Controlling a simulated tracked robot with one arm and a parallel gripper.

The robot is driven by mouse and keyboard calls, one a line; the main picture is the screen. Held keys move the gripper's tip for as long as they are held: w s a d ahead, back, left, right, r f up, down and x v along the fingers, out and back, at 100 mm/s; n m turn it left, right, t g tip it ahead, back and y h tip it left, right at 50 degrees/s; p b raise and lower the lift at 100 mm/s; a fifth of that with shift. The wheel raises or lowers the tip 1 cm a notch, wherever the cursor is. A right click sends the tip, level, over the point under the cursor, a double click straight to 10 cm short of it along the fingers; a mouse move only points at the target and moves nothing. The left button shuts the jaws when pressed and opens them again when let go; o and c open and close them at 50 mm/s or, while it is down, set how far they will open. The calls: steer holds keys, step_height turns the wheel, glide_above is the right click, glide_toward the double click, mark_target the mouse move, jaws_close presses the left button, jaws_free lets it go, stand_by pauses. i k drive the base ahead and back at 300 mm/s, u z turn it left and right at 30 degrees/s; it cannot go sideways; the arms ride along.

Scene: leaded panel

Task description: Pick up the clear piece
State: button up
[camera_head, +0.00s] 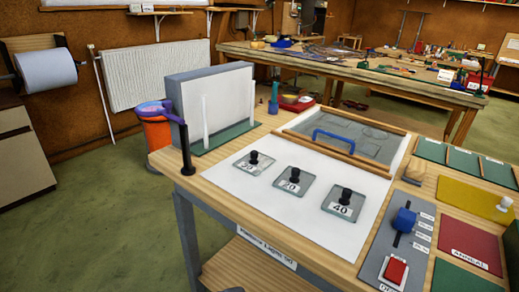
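Three square, clear-looking glass pieces lie flat in a slanting row on a white sheet (262,206) on the near bench. Each has a black knob standing on it and a small number label. The left piece (243,170) has a label I cannot read surely. The middle piece (303,182) has a small label that is hard to read. The right piece (329,203), nearest me, is labelled 40. All three look similarly clear and greyish, so I cannot tell which one is meant. My gripper is not in view.
Behind the pieces lies a wood-edged glass panel (368,141) with a raised blue handle (340,137). A black post (186,152) stands at the bench's left corner. A grey control plate (378,246) with a red button and blue knob lies right. Green floor is clear at left.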

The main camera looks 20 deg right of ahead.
mark_target(255, 162)
steer(key=u, duration=0.05)
steer(key=i, duration=1.2)
